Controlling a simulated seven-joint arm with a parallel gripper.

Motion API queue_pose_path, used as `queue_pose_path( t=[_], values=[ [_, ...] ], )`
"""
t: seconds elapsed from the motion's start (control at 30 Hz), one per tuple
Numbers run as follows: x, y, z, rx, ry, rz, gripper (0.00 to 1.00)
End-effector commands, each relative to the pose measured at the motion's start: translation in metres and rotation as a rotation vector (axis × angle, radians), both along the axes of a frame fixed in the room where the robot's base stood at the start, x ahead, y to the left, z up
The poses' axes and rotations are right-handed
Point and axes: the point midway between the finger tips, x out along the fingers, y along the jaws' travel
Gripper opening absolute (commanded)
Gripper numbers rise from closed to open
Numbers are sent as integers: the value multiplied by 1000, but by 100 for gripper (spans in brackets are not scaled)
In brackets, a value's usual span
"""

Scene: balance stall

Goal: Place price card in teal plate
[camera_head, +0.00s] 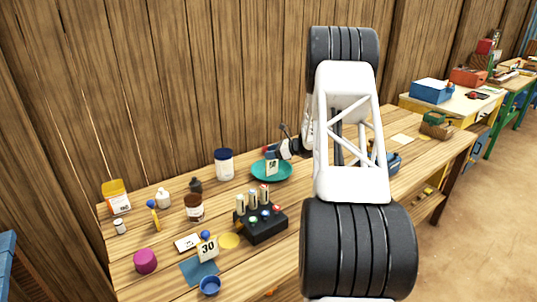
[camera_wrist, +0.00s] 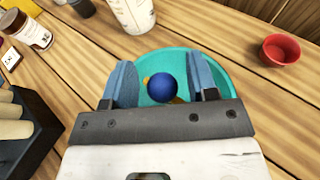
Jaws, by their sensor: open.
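The teal plate (camera_head: 285,174) lies on the wooden table towards the back; it also shows in the wrist view (camera_wrist: 214,62). A price card (camera_head: 271,168) with dark print stands in the plate. In the wrist view a blue ball (camera_wrist: 162,88), apparently the card's knob, shows over the plate with yellowish bits beneath; the card's face is hidden there. My gripper (camera_wrist: 164,84) is open, its two blue fingers on either side of the ball with gaps visible. A second price card (camera_head: 208,249), marked 30 and with a blue ball on top, stands near the front.
A red bowl (camera_wrist: 280,50) sits beside the plate. A black box with several upright sticks (camera_head: 265,228) stands in front of it. A white jar with a dark lid (camera_head: 224,165) is to the left. Bottles, a blue cup (camera_head: 209,286) and a magenta lump (camera_head: 145,261) fill the left side.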

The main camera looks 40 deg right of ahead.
Motion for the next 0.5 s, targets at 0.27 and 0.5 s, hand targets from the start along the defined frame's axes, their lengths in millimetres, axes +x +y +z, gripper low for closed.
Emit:
queue_pose_path(
  t=[0.27, 0.5],
  values=[
    [-30, -26, 15, -1, -1, -2, 53],
    [-57, -49, 28, -1, 0, -2, 53]
  ],
)
